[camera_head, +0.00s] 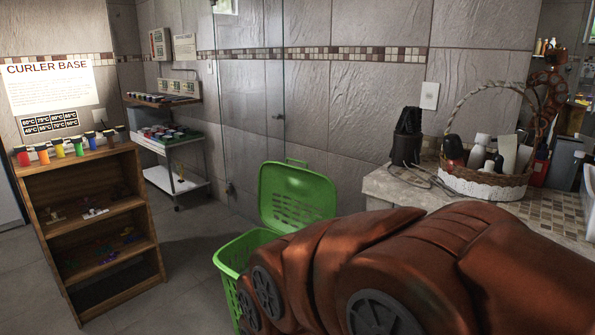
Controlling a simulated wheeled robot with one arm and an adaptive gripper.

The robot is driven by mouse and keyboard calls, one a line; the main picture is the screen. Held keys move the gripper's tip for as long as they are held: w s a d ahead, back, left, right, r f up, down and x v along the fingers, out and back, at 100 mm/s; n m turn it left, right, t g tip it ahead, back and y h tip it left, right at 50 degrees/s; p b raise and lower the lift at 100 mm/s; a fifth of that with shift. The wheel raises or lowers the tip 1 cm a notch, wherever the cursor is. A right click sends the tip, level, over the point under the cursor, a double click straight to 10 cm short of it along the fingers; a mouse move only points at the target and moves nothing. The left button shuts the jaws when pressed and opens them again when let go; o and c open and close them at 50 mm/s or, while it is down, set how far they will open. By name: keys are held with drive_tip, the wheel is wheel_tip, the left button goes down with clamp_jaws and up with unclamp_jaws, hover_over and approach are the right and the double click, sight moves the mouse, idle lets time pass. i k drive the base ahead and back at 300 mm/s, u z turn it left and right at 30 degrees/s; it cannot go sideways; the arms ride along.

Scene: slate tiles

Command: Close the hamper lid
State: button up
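A green plastic hamper (231,252) stands on the floor at the lower middle of the head view. Its green slotted lid (297,196) is up, standing nearly upright at the back, with a handle at its top edge. My copper-coloured arm reaches from the lower right across the front of the hamper and hides much of its opening and body. My gripper is not visible; only arm links show, so its place relative to the lid cannot be told.
A wooden shelf (95,215) with coloured bottles on top stands at left. A wheeled cart (178,180) is behind it. At right, a counter (392,187) holds a basket (487,182) of bottles. A glass panel (250,110) stands behind the hamper. Floor between shelf and hamper is clear.

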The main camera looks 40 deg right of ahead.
sight(315, 188)
drive_tip(key=z, duration=0.9)
drive_tip(key=i, duration=1.6)
drive_tip(key=u, duration=1.2)
